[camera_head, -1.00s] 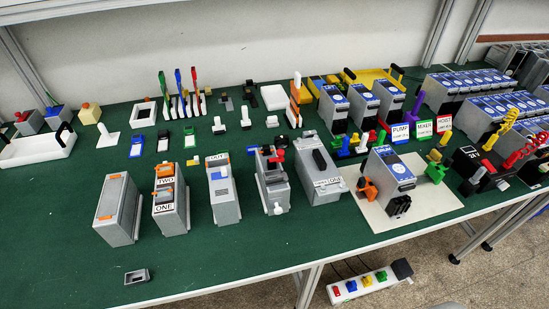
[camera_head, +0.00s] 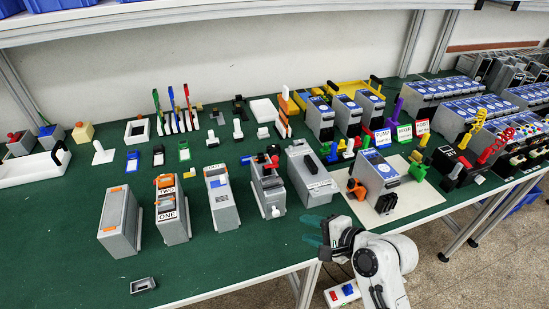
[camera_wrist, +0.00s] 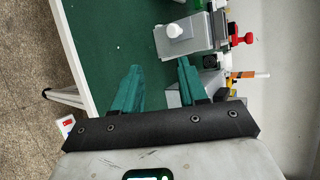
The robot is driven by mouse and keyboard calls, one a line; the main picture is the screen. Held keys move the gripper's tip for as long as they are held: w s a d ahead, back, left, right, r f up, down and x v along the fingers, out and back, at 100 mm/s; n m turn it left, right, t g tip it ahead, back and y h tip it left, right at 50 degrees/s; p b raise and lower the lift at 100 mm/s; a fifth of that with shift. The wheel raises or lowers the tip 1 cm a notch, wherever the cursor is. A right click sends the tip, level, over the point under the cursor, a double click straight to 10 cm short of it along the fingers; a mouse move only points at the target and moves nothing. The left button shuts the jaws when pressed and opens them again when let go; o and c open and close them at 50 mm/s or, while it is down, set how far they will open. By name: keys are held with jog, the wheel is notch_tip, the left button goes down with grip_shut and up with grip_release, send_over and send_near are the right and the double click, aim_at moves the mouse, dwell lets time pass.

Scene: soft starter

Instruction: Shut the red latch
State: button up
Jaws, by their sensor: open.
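The red latch (camera_head: 272,163) shows as a small red piece with a black part beside it, on top of a grey module (camera_head: 270,193) with a white knob low on its front. I cannot tell its exact position. In the wrist view a red piece (camera_wrist: 243,40) shows at upper right, beyond a grey module with a white knob (camera_wrist: 174,30).
A grey module with a black handle (camera_head: 307,170) stands right of the latch module. A grey module with a white front (camera_head: 221,198) stands to its left. A cream board (camera_head: 388,222) carries a blue-topped unit. The green table (camera_head: 215,265) is mostly bare in front.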

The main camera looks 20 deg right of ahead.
jog(key=w+r+m+t+y, duration=0.1)
jog(key=w+r+m+t, duration=0.2)
jog(key=w+m, duration=0.35)
jog(key=m+t, duration=0.3)
jog(key=m, duration=0.6)
send_near(277, 159)
jog(key=x, duration=1.1)
jog(key=shift+p, duration=0.3)
grip_shut()
